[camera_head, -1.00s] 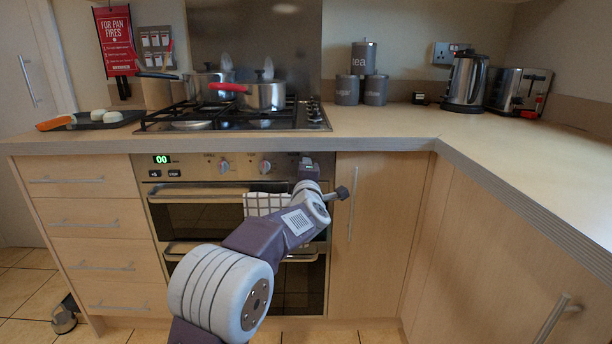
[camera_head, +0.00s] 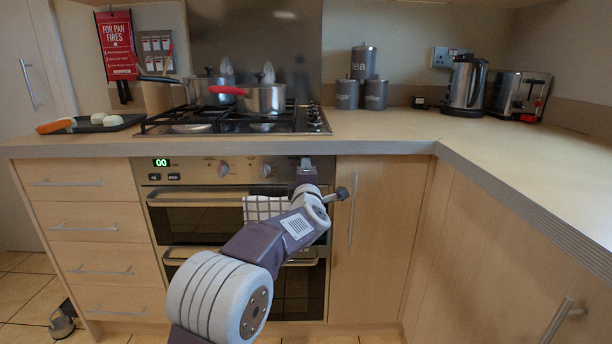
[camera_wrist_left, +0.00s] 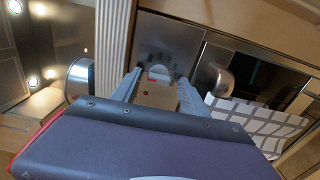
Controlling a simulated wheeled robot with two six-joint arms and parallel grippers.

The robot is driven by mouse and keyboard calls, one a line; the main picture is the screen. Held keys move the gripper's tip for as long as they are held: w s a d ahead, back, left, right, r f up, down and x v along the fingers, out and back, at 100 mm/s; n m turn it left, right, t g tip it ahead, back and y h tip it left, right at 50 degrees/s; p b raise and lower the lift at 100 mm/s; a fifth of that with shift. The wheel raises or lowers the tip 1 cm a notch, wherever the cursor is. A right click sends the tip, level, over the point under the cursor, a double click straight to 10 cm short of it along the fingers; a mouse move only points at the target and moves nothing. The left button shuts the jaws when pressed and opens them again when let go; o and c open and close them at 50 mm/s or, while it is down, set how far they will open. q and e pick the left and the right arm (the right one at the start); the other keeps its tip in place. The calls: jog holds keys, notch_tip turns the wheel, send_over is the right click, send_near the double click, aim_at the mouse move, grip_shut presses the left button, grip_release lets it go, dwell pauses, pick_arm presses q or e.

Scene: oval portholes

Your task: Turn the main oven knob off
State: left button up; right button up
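The oven front (camera_head: 300,200) has a steel control panel (camera_head: 195,170) with a lit display. Two round knobs, one in the middle (camera_head: 223,169) and one right of it (camera_head: 265,170), show in the head view. My left gripper (camera_head: 305,165) is at the panel's right end and covers what lies behind it. In the left wrist view its two fingers (camera_wrist_left: 158,88) are apart, with a pale round knob (camera_wrist_left: 158,72) and panel markings seen between their tips. I cannot tell whether they touch the knob. My right gripper is not in view.
A checked towel (camera_head: 265,208) hangs on the upper oven handle (camera_head: 190,198), close beside my left gripper. The worktop edge (camera_head: 385,146) runs just above. Pans (camera_head: 262,98) stand on the hob (camera_head: 190,122). A cupboard handle (camera_head: 352,215) is to the right.

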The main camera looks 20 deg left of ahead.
pick_arm(q)
jog(key=p+v, duration=0.1)
jog(key=v, duration=0.8)
jog(key=shift+s+r, duration=0.1)
